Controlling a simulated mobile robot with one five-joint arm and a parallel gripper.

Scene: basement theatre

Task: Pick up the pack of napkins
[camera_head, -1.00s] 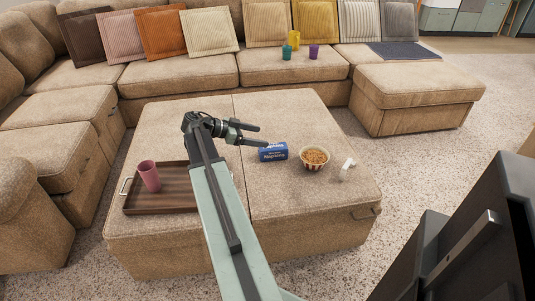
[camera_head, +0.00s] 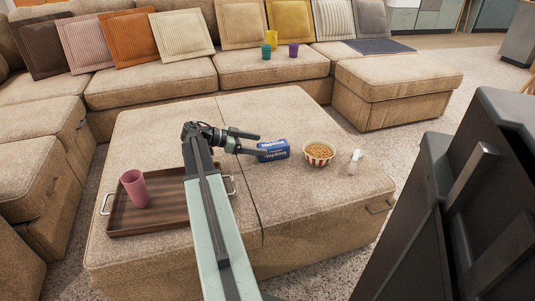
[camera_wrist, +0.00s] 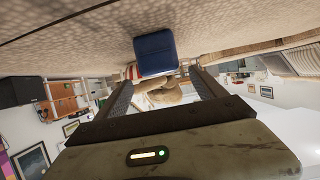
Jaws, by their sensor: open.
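The blue pack of napkins (camera_head: 273,150) lies on the beige ottoman (camera_head: 300,190), right of its middle. My gripper (camera_head: 259,144) is open and close to the left side of the pack, its fingers pointing right toward it. In the wrist view the pack (camera_wrist: 155,52) shows beyond and between the two fingers of my gripper (camera_wrist: 162,76), with nothing held. The wrist view is upside down. I cannot tell whether a fingertip touches the pack.
A striped bowl of snacks (camera_head: 318,154) stands just right of the pack, with a small clear item (camera_head: 354,162) beyond it. A wooden tray (camera_head: 160,222) holding a pink cup (camera_head: 135,188) sits at the left. Several cushions and cups are on the sofa (camera_head: 150,85) behind.

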